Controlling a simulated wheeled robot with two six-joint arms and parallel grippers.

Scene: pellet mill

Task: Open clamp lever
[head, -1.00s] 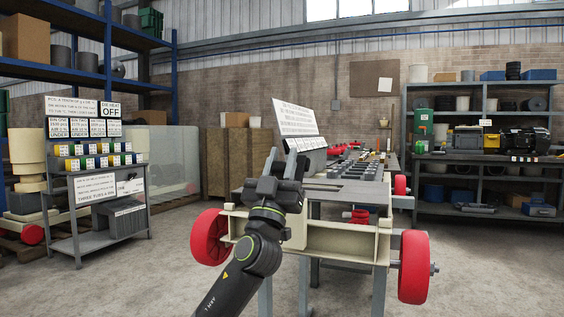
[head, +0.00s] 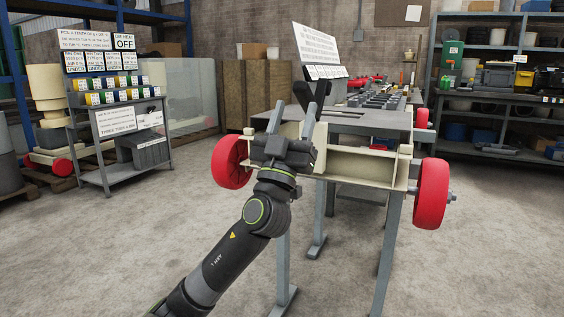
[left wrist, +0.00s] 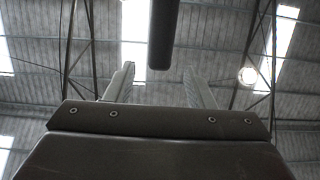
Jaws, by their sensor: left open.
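My left gripper (head: 293,108) points upward in front of the near end of the workbench, its two fingers apart with nothing between them that I can see in the head view. In the left wrist view its fingertips (left wrist: 158,72) are spread against the roof. A dark rounded bar (left wrist: 163,35), perhaps the clamp lever, hangs into that view from the top, in line with the gap; I cannot tell if it touches. In the head view a dark upright piece (head: 302,92) shows just behind the fingers. My right gripper is not in view.
The bench's cream end frame (head: 357,167) carries red wheels (head: 431,194) at its sides. A grey plate (head: 350,122) and a white sign (head: 316,47) are on top. A label rack (head: 118,120) stands left, shelving (head: 500,100) right. The near floor is clear.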

